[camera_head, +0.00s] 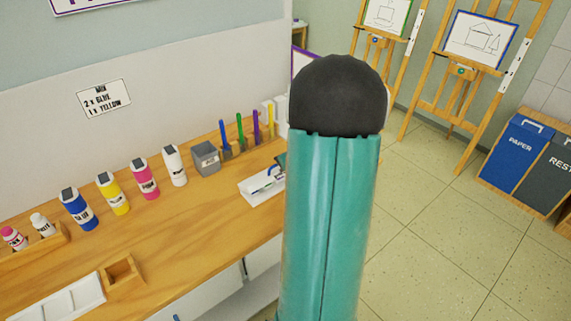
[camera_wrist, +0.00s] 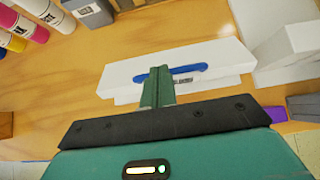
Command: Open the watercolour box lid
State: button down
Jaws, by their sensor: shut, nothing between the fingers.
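The watercolour box (camera_wrist: 215,55) is white with a blue handle (camera_wrist: 185,70) on its face, in the middle of the wrist view. Its lid looks closed. The box (camera_head: 258,191) also shows in the head view on the wooden counter, partly hidden by my arm. My gripper (camera_wrist: 158,80) has its green fingers together and empty. Their tips overlap the near side of the box, by the left part of the blue handle; I cannot tell whether they touch it. In the head view my arm hides most of the gripper.
On the wooden counter (camera_head: 190,245), several paint bottles, a grey cup (camera_head: 206,158) and upright coloured markers stand left of and behind the box. A white palette tray (camera_head: 62,305) lies at the front left. Easels and bins stand at the right, with open floor between.

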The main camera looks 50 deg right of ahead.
jog(key=shift+w+d+r, duration=0.1)
jog(key=shift+w+r, duration=0.15)
jog(key=shift+w, duration=0.25)
jog(key=shift+w+d+r, duration=0.1)
jog(key=shift+w+r, duration=0.15)
jog(key=shift+w, duration=0.2)
jog(key=shift+w+r, duration=0.1)
jog(key=shift+w, duration=0.2)
jog(key=shift+w+d+r+g+y, duration=0.1)
jog(key=shift+w+r+g+y, duration=0.05)
jog(key=shift+w+g, duration=0.3)
jog(key=shift+w+d+r+g+y, duration=0.1)
jog(key=shift+w+r+g+y, duration=0.05)
jog(key=shift+w+g, duration=0.3)
jog(key=w+d+g, duration=0.2)
jog(key=w+g, duration=0.2)
jog(key=w, duration=0.4)
jog(key=shift+w+f+y, duration=0.25)
jog(key=shift+y, duration=0.15)
jog(key=shift+s+r, duration=0.1)
